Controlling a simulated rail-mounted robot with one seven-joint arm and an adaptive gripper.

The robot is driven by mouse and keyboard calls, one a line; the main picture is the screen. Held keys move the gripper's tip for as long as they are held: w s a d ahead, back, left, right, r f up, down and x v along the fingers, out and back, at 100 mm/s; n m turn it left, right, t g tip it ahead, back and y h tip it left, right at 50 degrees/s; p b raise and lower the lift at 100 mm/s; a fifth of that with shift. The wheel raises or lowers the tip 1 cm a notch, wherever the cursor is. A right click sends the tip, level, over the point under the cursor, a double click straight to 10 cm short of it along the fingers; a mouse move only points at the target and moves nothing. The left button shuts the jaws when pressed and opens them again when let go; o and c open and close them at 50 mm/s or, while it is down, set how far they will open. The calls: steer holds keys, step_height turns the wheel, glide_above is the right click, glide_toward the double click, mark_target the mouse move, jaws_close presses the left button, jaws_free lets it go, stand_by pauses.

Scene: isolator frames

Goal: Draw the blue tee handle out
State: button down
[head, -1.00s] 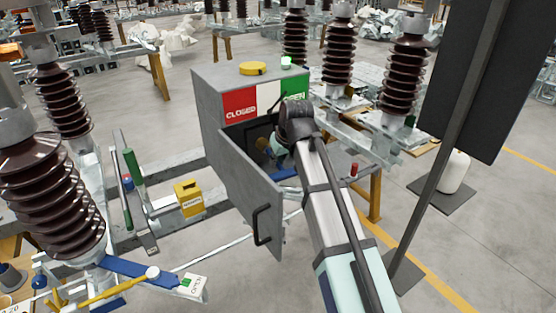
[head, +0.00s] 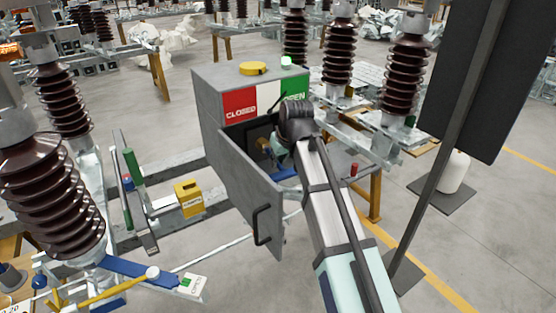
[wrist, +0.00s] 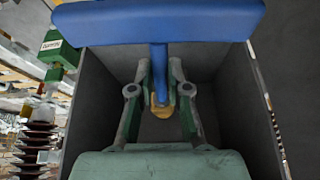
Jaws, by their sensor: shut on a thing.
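The blue tee handle (wrist: 158,22) fills the top of the wrist view, its crossbar lying across the picture. Its blue stem (wrist: 160,72) runs down to a brass-coloured end (wrist: 160,108). My gripper (wrist: 161,68) has its two fingers on either side of the stem and is shut on it. In the head view my arm covers most of the gripper at the mouth of the grey cabinet (head: 207,112). A blue part (head: 284,175) shows low beside my wrist there; I cannot tell whether it is the handle.
The cabinet door (head: 250,195) stands open to the left of my arm, with a dark pull handle. Grey walls enclose the gripper in the wrist view. A yellow box (head: 188,198) and a ribbed brown insulator (head: 45,195) stand left. A dark panel (head: 470,80) stands right.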

mark_target(290, 174)
steer(key=shift+s, duration=0.1)
steer(key=shift+s+d+p, duration=0.65)
steer(key=shift+s+d, duration=0.45)
steer(key=shift+s, duration=0.25)
steer(key=shift+s+d+p, duration=0.6)
steer(key=shift+s+d, duration=0.45)
steer(key=shift+s, duration=0.3)
